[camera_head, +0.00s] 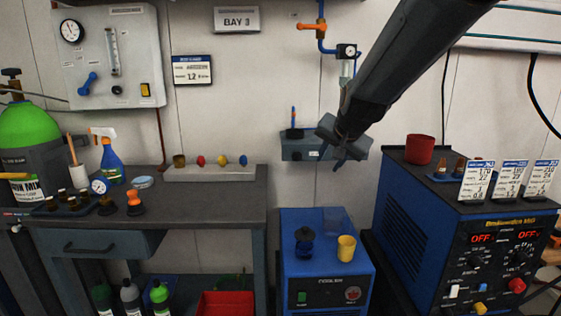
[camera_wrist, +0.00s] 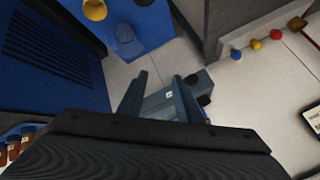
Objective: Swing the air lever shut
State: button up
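An orange lever (camera_head: 308,27) sits on a vertical blue pipe (camera_head: 322,10) high on the back wall. Its handle points left, across the pipe. A round gauge (camera_head: 346,51) is beside and below it. A blue lever (camera_head: 88,84) is on the pale wall panel at left; I cannot tell which lever is the air one. My gripper (camera_head: 341,163) hangs below the orange lever, in front of the small wall shelf. In the wrist view my gripper (camera_wrist: 160,77) has its two fingers apart with nothing held between them. Neither lever shows in the wrist view.
The grey-blue wall shelf (camera_head: 297,150) with a dark cup and orange-tipped tool is close to my gripper. Below are a blue cooler (camera_head: 327,270) and a blue welder (camera_head: 455,245). A workbench (camera_head: 220,205) is at left.

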jog(key=s+d+f+n+g+p, duration=0.1)
jog(key=s+d+f+n+g, duration=0.1)
jog(key=s, duration=1)
jog(key=s+d+f+n+g+p, duration=0.1)
jog(key=s+f+n+g, duration=0.1)
jog(key=s+f+g, duration=0.2)
jog(key=s+d+f+n+g+h+p, duration=0.1)
jog(key=s+f, duration=0.7)
jog(key=s, duration=1.1)
jog(key=shift+s+d+n+g+p, duration=0.35)
jog(key=shift+d+n+g+p, duration=0.2)
jog(key=shift+d+n+g, duration=0.25)
